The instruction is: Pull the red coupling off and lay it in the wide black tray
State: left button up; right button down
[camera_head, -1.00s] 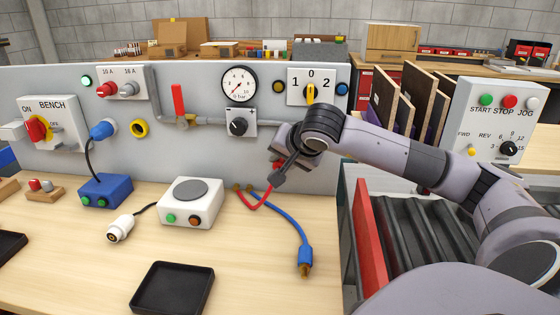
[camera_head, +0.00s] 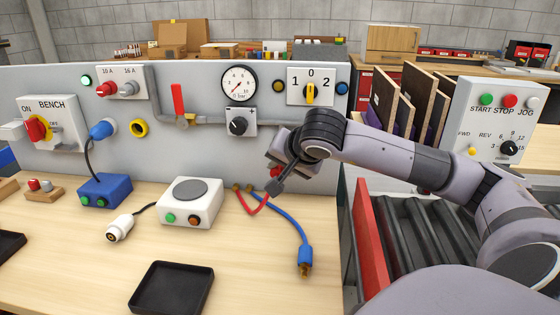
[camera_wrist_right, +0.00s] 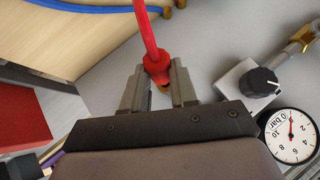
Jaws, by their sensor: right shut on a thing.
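The red coupling (camera_wrist_right: 157,66) is on the end of a red hose (camera_head: 252,207) and sits between the fingers of my right gripper (camera_wrist_right: 160,88). The gripper is shut on it, with a bit of brass showing at its end. In the head view my right gripper (camera_head: 276,186) is low in front of the grey panel and mostly hides the coupling. I cannot tell whether the coupling touches the panel. A black tray (camera_head: 136,300) lies empty at the front of the bench. Another black tray (camera_head: 10,247) is cut off at the left edge. My left gripper is out of view.
A blue hose (camera_head: 288,222) with a brass-tipped end lies right of the red hose. A white box (camera_head: 190,211) and a white plug (camera_head: 119,229) stand between panel and front tray. A pressure gauge (camera_head: 238,83) and knob (camera_head: 238,125) are on the panel (camera_head: 205,155).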

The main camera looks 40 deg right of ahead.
dwell(0.3)
jog(key=shift+s+a+b, duration=0.15)
jog(key=shift+s+a, duration=0.55)
jog(key=shift+a, duration=0.2)
jog(key=shift+s+a+b, duration=0.15)
jog(key=shift+s+a, duration=0.55)
jog(key=shift+a, duration=0.15)
jog(key=w+a+r+n+y+p, duration=0.1)
jog(key=a+r+n+p, duration=0.1)
jog(key=a, duration=0.6)
jog(key=w+a+r+n+y+p, duration=0.1)
jog(key=a+r+y+p, duration=0.1)
jog(key=a+r+p, duration=0.2)
jog(key=a+r, duration=0.2)
jog(key=a, duration=0.2)
jog(key=shift+w+a+r+n+t, duration=0.3)
jog(key=shift+w+r+n, duration=0.05)
jog(key=shift+n, duration=0.05)
